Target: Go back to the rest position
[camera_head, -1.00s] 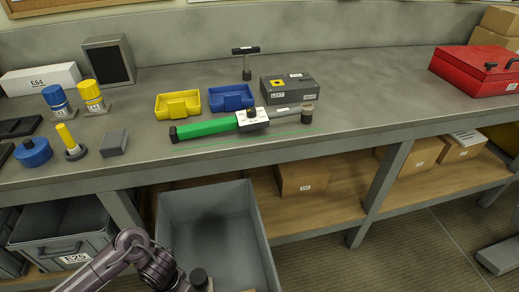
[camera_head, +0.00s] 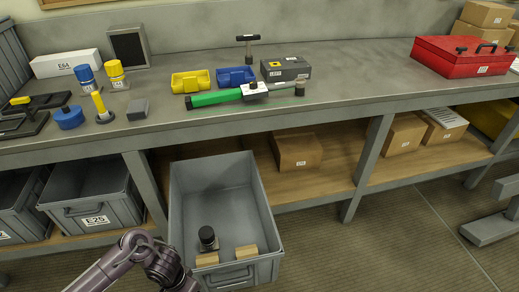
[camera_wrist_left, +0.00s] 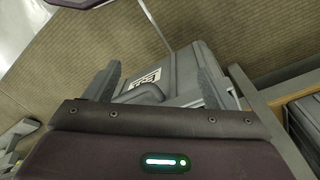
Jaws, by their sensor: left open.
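My left arm (camera_head: 135,262) comes in low at the left in the head view, and its gripper is out of that view. In the left wrist view my left gripper (camera_wrist_left: 158,60) has its fingers spread wide, with nothing between them. A grey crate (camera_wrist_left: 178,68) with a white label and a handle shows beyond the fingers, and I cannot tell the distance. My right gripper is in neither view.
A grey bin (camera_head: 262,205) holding a black knob-like part (camera_head: 207,238) and two tan blocks stands before the bench (camera_head: 340,97). A green-handled tool (camera_head: 215,98) and a red toolbox (camera_head: 465,60) lie on the bench.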

